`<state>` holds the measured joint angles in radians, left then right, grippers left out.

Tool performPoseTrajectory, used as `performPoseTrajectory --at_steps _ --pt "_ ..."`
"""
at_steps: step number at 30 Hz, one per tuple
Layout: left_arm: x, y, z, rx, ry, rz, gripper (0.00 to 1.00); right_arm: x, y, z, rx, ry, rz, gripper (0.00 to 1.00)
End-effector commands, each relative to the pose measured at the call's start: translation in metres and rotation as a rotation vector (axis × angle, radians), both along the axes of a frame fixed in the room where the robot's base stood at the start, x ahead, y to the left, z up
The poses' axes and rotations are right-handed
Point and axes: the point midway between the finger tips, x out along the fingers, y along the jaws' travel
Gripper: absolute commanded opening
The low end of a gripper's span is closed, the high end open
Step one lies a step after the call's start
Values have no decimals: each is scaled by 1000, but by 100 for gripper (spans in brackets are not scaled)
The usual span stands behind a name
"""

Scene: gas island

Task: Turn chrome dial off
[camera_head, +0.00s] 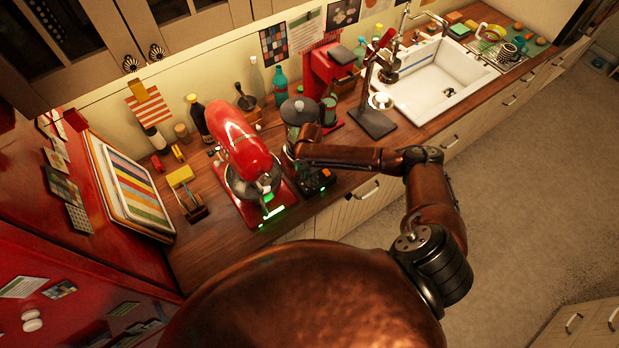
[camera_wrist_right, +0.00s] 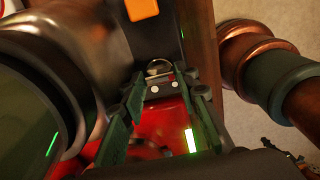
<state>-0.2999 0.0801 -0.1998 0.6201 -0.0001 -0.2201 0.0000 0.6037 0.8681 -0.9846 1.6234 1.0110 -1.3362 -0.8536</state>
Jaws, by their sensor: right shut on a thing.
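The small round chrome dial (camera_wrist_right: 158,68) shows in the right wrist view, between the far ends of the dark green fingers. My right gripper (camera_wrist_right: 163,78) is closed around the dial, with its fingers on either side. In the head view my right arm reaches in from the right, and the right gripper (camera_head: 303,157) is beside the red stand mixer, mostly hidden by its own wrist. The dial cannot be made out in the head view. My left gripper is out of view.
The red stand mixer (camera_head: 238,142) with a metal bowl and green light stands left of the gripper. A blender (camera_head: 298,110) stands just behind it. A black stand (camera_head: 373,121) and white sink (camera_head: 435,78) are farther right. Bare wooden counter (camera_head: 225,232) lies at front left.

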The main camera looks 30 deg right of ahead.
Motion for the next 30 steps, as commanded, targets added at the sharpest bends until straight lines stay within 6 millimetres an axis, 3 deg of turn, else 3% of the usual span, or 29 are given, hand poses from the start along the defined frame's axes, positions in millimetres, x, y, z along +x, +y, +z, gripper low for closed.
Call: performPoseTrajectory --at_steps 15,16,24,30 --pt "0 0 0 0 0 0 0 0 0 0 -1 -1 21 4" --pt "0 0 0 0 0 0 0 0 0 0 -1 -1 21 29" --pt "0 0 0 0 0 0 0 1 0 0 0 -2 20 46" --pt "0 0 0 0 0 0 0 2 0 1 0 -5 21 46"
